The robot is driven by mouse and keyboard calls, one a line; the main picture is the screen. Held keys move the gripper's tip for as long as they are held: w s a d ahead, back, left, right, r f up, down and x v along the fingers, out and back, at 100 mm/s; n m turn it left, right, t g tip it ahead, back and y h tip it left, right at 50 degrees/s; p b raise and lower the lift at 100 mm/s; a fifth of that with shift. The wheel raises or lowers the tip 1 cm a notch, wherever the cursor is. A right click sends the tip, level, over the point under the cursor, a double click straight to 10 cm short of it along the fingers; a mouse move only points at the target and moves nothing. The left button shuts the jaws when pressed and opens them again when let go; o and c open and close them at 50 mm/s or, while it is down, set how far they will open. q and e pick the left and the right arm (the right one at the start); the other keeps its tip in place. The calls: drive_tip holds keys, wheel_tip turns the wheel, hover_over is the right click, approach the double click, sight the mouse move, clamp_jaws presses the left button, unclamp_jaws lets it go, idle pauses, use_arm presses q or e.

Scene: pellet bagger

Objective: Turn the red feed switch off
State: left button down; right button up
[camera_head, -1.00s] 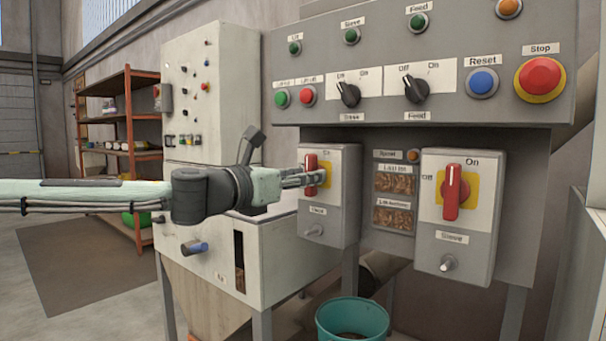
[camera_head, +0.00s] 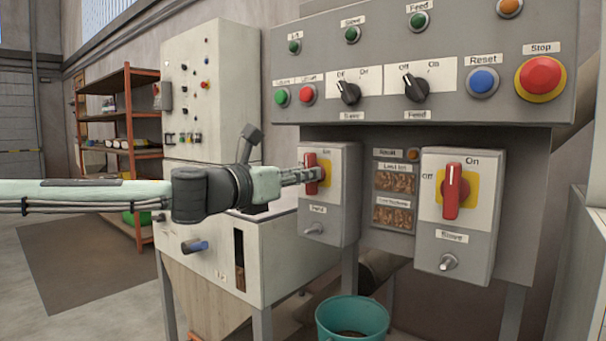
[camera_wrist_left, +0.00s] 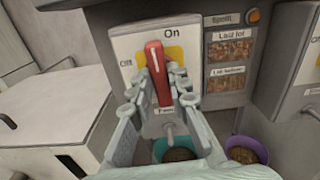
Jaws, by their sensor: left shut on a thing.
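The red feed switch (camera_head: 311,162) is a lever on a yellow plate on the left grey box under the control panel. In the left wrist view, the red lever (camera_wrist_left: 157,70) stands about upright, near the "On" label; an "Off" label is at its left. My left gripper (camera_head: 314,176) reaches the lever from the left. In the left wrist view, my left gripper's fingers (camera_wrist_left: 158,88) lie on both sides of the lever and are shut on it. The fingers hide part of the lever and plate. My right gripper is not in view.
A similar red sieve switch (camera_head: 454,190) is on the box to the right, also upright. The panel above carries a red stop button (camera_head: 540,77), a blue reset button (camera_head: 483,82) and black knobs. A teal bucket (camera_head: 353,318) stands below.

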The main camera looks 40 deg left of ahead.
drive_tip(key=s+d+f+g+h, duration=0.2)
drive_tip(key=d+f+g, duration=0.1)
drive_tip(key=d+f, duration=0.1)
use_arm(q)
drive_tip(key=shift+a+n+b, duration=0.2)
drive_tip(key=shift+n+b, duration=0.45)
drive_tip(key=shift+n, duration=8.15)
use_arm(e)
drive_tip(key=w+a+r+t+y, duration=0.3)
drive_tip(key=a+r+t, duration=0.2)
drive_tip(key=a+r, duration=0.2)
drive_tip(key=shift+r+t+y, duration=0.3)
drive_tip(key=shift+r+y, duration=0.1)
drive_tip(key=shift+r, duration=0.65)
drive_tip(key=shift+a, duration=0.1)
use_arm(q)
drive_tip(key=c, duration=1.4)
unclamp_jaws()
drive_tip(key=shift+f, duration=0.1)
drive_tip(key=shift+c, duration=0.2)
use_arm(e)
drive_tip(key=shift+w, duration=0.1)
